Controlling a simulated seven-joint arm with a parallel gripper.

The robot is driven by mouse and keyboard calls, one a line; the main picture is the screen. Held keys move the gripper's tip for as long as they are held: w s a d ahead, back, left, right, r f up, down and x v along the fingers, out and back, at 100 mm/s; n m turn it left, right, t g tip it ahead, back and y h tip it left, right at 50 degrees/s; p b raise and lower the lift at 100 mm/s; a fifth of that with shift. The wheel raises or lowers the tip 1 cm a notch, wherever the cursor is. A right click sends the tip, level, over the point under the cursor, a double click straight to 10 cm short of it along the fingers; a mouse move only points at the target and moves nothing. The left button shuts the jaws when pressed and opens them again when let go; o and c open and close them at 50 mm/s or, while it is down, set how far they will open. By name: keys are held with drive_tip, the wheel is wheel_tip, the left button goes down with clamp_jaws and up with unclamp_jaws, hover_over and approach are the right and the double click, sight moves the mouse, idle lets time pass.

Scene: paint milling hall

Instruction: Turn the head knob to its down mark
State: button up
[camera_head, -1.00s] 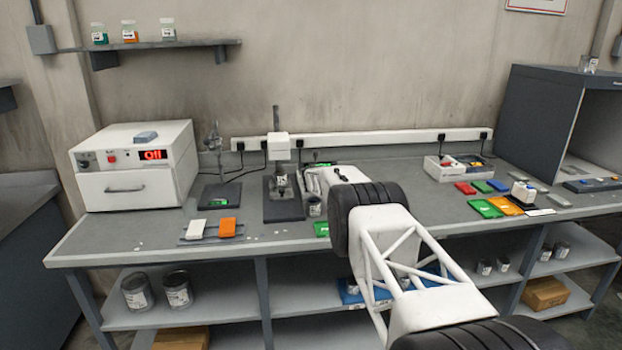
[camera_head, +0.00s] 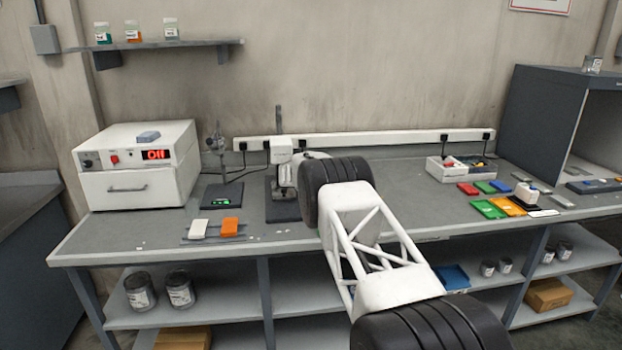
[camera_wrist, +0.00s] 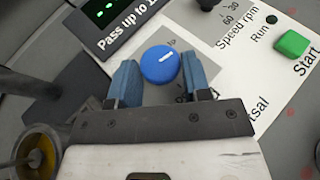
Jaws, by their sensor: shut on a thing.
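The round blue head knob (camera_wrist: 160,65) sits on a pale panel in the wrist view, with a short white line on its face toward the right. My gripper (camera_wrist: 162,75) has its blue fingers on either side of the knob, shut on it.
Near the knob are a green Start button (camera_wrist: 291,43), a black speed knob (camera_wrist: 208,3) and a dark display (camera_wrist: 105,15). A white oven (camera_head: 138,165) reading Off stands at left. Coloured trays (camera_head: 488,209) and a white bin (camera_head: 460,169) lie at right.

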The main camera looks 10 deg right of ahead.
drive_tip(key=shift+w+a+f+m+g+h, duration=0.1)
drive_tip(key=shift+w+m+g+h, duration=0.05)
drive_tip(key=shift+m+g+h, duration=0.75)
drive_tip(key=shift+m, duration=0.3)
drive_tip(key=o, duration=0.9)
drive_tip(key=shift+c, duration=0.2)
drive_tip(key=shift+n+t+y, duration=0.6)
drive_tip(key=shift+n+t, duration=0.1)
drive_tip(key=shift+n, duration=0.2)
